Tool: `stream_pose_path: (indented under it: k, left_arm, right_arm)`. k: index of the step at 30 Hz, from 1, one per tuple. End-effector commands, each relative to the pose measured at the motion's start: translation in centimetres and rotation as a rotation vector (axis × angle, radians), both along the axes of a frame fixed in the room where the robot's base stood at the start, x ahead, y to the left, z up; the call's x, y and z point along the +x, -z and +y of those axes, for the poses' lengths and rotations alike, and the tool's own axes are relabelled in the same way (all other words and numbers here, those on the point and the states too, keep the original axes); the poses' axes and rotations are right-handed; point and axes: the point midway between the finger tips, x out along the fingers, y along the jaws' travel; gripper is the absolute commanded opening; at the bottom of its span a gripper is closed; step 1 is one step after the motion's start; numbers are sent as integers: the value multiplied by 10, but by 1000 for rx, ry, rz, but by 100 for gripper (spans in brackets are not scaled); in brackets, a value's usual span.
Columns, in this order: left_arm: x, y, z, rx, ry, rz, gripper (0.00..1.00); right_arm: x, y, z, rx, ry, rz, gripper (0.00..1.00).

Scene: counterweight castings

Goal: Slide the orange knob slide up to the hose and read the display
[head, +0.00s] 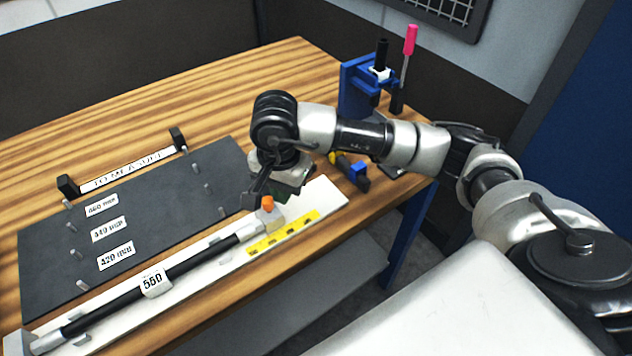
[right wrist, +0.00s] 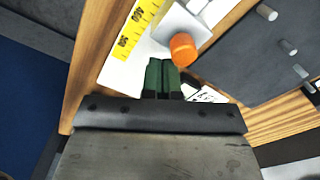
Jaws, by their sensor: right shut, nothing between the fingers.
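The orange knob (head: 267,203) stands on a light grey slide at the right end of the white gauge board (head: 325,199). The knob also shows in the right wrist view (right wrist: 183,48), just beyond my fingertips. The black hose (head: 195,262) with silver ends lies along the board and carries a tag (head: 153,282) that seems to read 550. Its right end is close to the slide; I cannot tell whether they touch. My right gripper (right wrist: 162,64) is shut and empty, beside the knob. No display can be read. My left gripper is out of view.
A yellow scale (head: 283,232) lies on the board's front side. A dark panel (head: 165,240) with pegs and several labels lies behind the hose. The wooden table's back left is clear.

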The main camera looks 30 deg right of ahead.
Motion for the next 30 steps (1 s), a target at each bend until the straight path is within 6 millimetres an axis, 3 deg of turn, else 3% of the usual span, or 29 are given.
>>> stream_pose_path:
  k: [1,5,30]
  left_arm:
    - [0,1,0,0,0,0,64]
    - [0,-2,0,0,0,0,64]
    - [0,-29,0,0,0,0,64]
  right_arm:
    - [-5,9,0,-10,-3,23,0]
    - [-5,3,0,-9,-3,23,0]
    - [-3,-66,-1,-7,-3,11,0]
